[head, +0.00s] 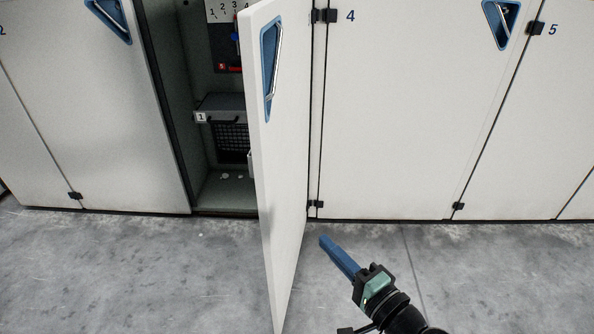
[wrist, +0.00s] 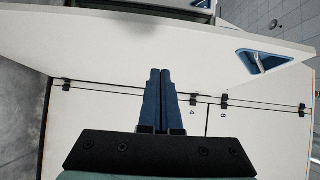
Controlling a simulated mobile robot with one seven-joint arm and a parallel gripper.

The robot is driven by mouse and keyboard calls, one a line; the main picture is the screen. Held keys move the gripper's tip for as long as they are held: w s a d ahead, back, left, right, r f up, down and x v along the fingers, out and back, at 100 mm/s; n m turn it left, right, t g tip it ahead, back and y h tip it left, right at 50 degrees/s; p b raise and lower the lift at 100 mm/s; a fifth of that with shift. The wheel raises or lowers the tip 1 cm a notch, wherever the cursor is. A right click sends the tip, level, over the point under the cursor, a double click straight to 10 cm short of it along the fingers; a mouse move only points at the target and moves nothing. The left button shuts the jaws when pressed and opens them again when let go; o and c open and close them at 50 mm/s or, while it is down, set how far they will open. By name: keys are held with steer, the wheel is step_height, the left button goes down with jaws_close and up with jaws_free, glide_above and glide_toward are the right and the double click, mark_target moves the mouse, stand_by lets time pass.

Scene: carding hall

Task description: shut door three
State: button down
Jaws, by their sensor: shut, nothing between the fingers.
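Door three (head: 280,170) is a white panel with a blue recessed handle (head: 271,70). It stands wide open, swung out from the cabinet front, with its hinged edge beside the door marked 4. No number shows on it. The dark opening (head: 228,190) is exposed to its left. My gripper (head: 325,240), with blue fingers, is shut and empty, low over the floor to the right of the door's face. In the wrist view, the fingertips (wrist: 160,71) overlap the edge of the open door (wrist: 130,45); I cannot tell whether they touch it.
Closed door 4 (head: 400,120) and door 5 (head: 560,130) continue to the right. A closed door (head: 100,110) stands left of the opening. Inside are a mesh-fronted box (head: 222,125) marked 1 and small pale bits on the bottom. The grey floor (head: 130,270) in front is clear.

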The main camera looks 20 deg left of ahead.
steer(key=b, duration=0.3)
glide_toward(270, 200)
steer(key=w+a, duration=0.3)
steer(key=w, duration=0.1)
steer(key=shift+a+f, duration=0.3)
steer(key=shift+a, duration=0.55)
